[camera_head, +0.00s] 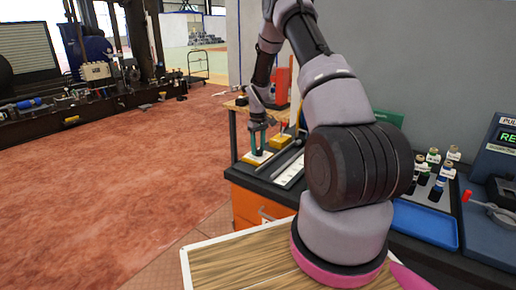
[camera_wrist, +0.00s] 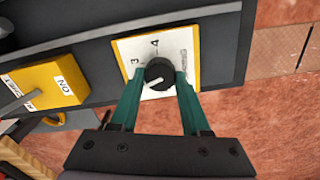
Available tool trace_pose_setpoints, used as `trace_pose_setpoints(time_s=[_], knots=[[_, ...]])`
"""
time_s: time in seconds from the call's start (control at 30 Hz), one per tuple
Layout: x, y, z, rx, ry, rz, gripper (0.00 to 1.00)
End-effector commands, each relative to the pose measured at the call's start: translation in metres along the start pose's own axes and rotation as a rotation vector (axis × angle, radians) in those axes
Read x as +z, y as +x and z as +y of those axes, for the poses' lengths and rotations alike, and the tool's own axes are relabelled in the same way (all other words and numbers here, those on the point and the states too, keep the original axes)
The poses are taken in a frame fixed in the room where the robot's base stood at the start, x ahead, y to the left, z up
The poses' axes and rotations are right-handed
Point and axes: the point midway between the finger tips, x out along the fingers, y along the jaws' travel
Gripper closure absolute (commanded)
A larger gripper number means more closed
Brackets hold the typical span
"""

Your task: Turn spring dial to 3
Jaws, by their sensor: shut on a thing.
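The spring dial is a round black knob (camera_wrist: 159,70) with a short white mark, on a white plate with a yellow border (camera_wrist: 221,60). The digits 3 and 4 show on the plate, above and left of the knob; other markings at the right are too small to read. The white mark is on the knob's lower part in the wrist view; I cannot tell which number it indicates. My gripper (camera_wrist: 158,78) has its two green fingers on either side of the knob, shut on it. In the head view my gripper (camera_head: 258,143) is over the plate (camera_head: 256,158) at the bench's left end.
A yellow box with an ON label (camera_wrist: 52,87) and a lever is left of the plate in the wrist view. In the head view, a blue tray (camera_head: 425,224) and several small bottles (camera_head: 432,160) stand on the right. Open red floor (camera_head: 110,185) lies left of the bench.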

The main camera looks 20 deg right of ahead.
Motion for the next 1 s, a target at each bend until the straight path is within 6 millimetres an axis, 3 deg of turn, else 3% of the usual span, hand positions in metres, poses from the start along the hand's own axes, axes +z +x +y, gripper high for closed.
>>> trace_pose_setpoints(time_s=[0.6, 1.0], knots=[[-0.0009, -0.0009, 0.0010, 0.002, 0.565, 0.003, 1.00], [-0.0009, -0.0010, 0.0010, 0.001, 0.789, 0.003, 1.00]])
